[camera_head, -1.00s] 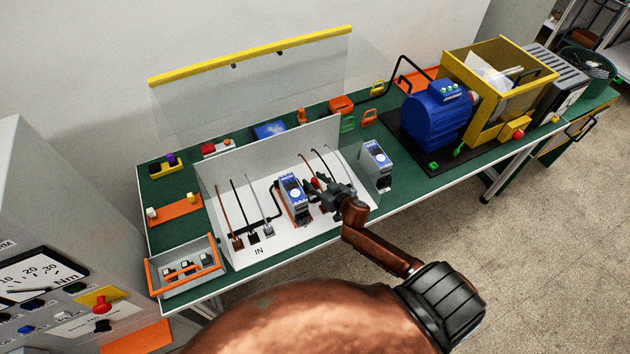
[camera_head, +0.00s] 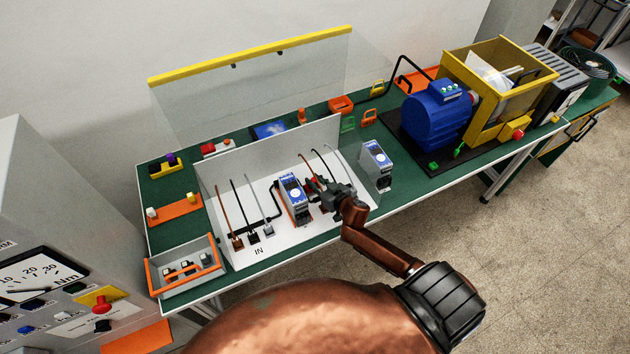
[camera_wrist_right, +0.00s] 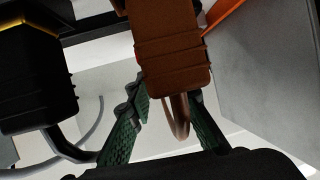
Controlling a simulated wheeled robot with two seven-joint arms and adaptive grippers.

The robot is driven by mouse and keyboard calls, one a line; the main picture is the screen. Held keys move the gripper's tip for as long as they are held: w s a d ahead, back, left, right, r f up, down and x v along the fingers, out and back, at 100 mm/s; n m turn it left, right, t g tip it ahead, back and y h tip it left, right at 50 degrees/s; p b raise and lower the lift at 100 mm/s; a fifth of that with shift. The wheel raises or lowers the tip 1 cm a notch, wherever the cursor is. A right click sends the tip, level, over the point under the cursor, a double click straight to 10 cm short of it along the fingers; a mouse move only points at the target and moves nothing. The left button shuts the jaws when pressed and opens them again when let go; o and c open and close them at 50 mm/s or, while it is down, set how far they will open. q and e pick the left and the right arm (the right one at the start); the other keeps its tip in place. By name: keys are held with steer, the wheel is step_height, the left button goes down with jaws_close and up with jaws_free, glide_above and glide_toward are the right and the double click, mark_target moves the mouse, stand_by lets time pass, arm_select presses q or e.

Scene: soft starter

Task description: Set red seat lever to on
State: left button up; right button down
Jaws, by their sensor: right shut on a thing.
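My right gripper (camera_head: 326,192) reaches into the white open enclosure (camera_head: 240,190), just right of the blue and white starter unit (camera_head: 292,190). In the right wrist view its green-padded fingers (camera_wrist_right: 170,132) are shut on a brown ribbed connector (camera_wrist_right: 168,55) with a brown wire looping from it. A small red part (camera_head: 309,186) shows beside the fingertips, right of the unit; it may be the red seat lever, but its setting is too small to read. A sliver of red also shows behind the connector in the wrist view. My left gripper is not in view.
A black connector (camera_wrist_right: 35,75) stands left of the held one. Brown, black and grey leads stand at the enclosure's left, near "IN". A second starter unit (camera_head: 376,160) stands to the right. A blue motor (camera_head: 437,115) and yellow guard (camera_head: 500,75) are farther right.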

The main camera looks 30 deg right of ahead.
mark_target(307, 188)
steer(key=shift+w+a+p, duration=0.2)
steer(key=shift+a+p, duration=0.2)
steer(key=shift+a, duration=1.35)
steer(key=c, duration=1.7)
jaws_free()
steer(key=shift+c, duration=0.2)
steer(key=shift+s, duration=0.1)
steer(key=v, duration=1.1)
steer(key=shift+s+r, duration=0.25)
steer(key=shift+s, duration=0.1)
steer(key=shift+s+d, duration=0.1)
